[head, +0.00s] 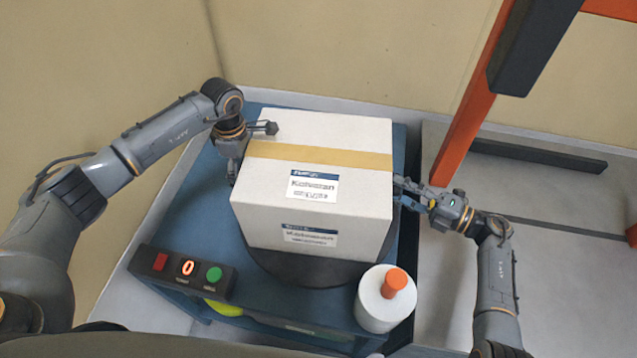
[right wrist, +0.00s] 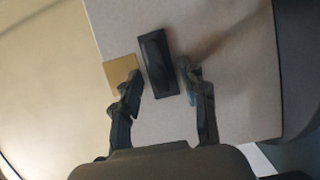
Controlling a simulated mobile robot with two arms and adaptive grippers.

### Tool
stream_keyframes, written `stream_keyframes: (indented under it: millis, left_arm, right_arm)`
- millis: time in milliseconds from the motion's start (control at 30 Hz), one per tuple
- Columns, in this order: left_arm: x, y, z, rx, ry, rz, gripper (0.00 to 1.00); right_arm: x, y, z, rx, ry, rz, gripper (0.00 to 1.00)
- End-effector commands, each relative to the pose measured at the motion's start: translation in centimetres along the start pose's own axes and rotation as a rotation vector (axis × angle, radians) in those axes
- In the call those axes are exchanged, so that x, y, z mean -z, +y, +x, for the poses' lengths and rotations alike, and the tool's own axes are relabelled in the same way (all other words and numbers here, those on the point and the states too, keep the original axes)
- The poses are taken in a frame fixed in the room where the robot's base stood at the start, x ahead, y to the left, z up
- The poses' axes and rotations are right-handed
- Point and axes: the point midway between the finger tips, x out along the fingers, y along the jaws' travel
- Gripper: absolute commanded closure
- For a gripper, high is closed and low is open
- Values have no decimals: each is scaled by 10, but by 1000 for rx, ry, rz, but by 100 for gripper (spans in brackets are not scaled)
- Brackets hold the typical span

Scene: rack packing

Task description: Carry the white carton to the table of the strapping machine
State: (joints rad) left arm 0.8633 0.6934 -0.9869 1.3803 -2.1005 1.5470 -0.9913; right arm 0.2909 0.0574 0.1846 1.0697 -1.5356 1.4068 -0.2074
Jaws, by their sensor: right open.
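The white carton (head: 262,205), with a tan tape strip on top and blue-and-white labels, sits on a dark round plate (head: 290,270) on a blue table (head: 190,215). My left gripper (head: 250,152) is at the carton's left side, its fingers spread apart, one by the top edge and one lower beside the side. My right gripper (head: 406,194) is at the right side. In the right wrist view, the open right gripper (right wrist: 162,82) has its fingers either side of a black handle slot (right wrist: 157,64) in the carton's side (right wrist: 235,95). Contact is unclear.
A dark control box (head: 182,272) with red and green buttons and a lit 0 stands at the front left. A white round container (head: 384,300) with an orange top is at the front right. An orange post (head: 480,105) rises at the right. Walls stand close behind and left.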

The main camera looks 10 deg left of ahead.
Motion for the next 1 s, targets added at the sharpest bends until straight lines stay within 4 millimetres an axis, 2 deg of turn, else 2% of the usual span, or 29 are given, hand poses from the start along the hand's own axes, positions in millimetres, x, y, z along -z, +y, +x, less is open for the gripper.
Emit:
stream_keyframes:
  millis: [167,367,567,1000]
  left_arm:
    - [0,0,0,0,0,0,19]
    - [0,0,0,1,0,0,60]
    - [0,0,0,0,0,0,100]
    - [0,2,-7,-5,-2,0,100]
  right_arm:
    - [0,0,0,0,0,0,59]
    - [0,0,0,0,0,0,99]
    - [0,0,0,0,0,0,100]
    - [-1,8,0,-7,0,-4,100]
